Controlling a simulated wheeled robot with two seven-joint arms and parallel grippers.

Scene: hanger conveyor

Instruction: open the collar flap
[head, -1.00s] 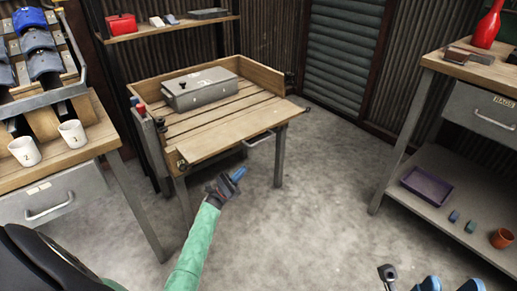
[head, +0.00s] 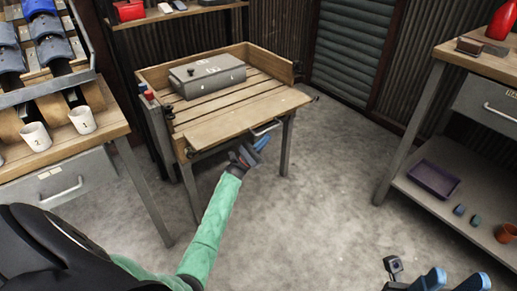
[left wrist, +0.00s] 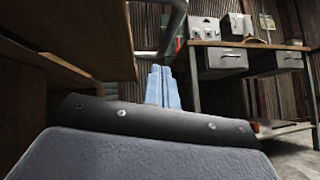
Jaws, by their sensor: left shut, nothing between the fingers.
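The wooden collar (head: 270,59) stands around the slatted bench top. Its front flap (head: 245,117) is a wide pale board, folded down and outward, roughly level with the slats. A grey metal handle (head: 266,129) shows below the board's front edge. My left gripper (head: 261,143) is shut and empty, just below that handle; whether they touch is unclear. In the left wrist view my left fingers (left wrist: 162,87) are pressed together beside a grey bar and wooden boards. My right gripper (head: 456,283) is at the lower right edge, its blue fingers apart and empty.
A grey metal box (head: 208,75) sits on the slats. A table with white cups (head: 36,137) stands at the left. A workbench (head: 440,200) with a purple tray (head: 433,179) on its lower shelf stands at the right. The floor (head: 320,190) between is clear.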

